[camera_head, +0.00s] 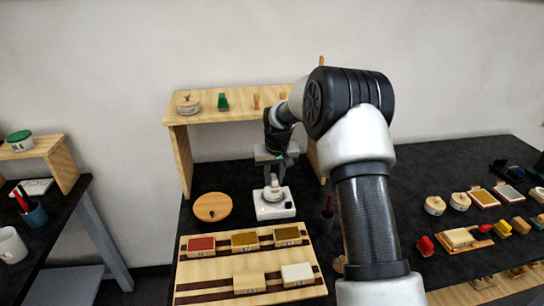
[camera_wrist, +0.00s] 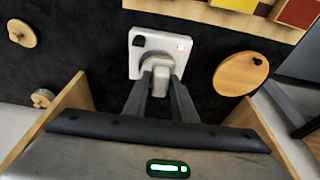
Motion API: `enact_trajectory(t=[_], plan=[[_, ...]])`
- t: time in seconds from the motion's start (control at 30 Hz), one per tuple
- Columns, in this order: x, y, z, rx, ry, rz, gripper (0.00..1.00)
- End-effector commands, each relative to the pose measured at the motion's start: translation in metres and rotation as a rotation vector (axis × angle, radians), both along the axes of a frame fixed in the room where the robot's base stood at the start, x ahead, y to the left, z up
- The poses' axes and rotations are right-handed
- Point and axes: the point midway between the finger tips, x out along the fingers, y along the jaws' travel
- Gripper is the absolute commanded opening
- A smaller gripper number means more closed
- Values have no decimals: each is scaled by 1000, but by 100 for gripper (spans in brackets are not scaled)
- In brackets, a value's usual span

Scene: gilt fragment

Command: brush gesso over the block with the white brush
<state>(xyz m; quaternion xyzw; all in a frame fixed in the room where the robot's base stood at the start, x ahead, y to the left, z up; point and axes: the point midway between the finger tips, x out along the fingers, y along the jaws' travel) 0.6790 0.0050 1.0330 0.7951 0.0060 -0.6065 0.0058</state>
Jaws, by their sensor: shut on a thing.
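My gripper (camera_wrist: 160,85) is shut on a small pale thing (camera_wrist: 160,82) right over a white square appliance (camera_wrist: 134,56). The fingers hide much of it, so I cannot tell whether it is a lid or part of a pot. In the head view, my gripper (camera_head: 273,172) points down above the same appliance (camera_head: 275,209), which has a dark knob and a pale round pot-like thing on it. A wooden tray (camera_head: 185,275) in front bears a plain wooden block (camera_head: 249,283), a whitish block (camera_head: 297,273), and red and yellow-ochre blocks. I cannot make out a white brush.
A round wooden disc (camera_head: 212,207) with a dark knob lies left of the appliance. A dark cup (camera_head: 327,222) with a handle in it stands on the right, close to my arm. A wooden shelf (camera_head: 225,116) stands behind with small items. More blocks crowd the right side.

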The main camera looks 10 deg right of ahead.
Motion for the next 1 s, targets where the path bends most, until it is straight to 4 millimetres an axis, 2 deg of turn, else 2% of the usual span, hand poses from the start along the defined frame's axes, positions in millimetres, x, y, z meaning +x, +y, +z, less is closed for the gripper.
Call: enact_trajectory(t=[0.03, 0.1, 0.27, 0.47, 1.0], plan=[[16, -1, 8, 2, -1, -4, 6], [31, -2, 11, 2, -1, -8, 6], [48, -4, 15, 2, -1, -15, 6], [51, -5, 9, 1, -1, -16, 6], [51, -5, -40, 1, -2, -16, 6]])
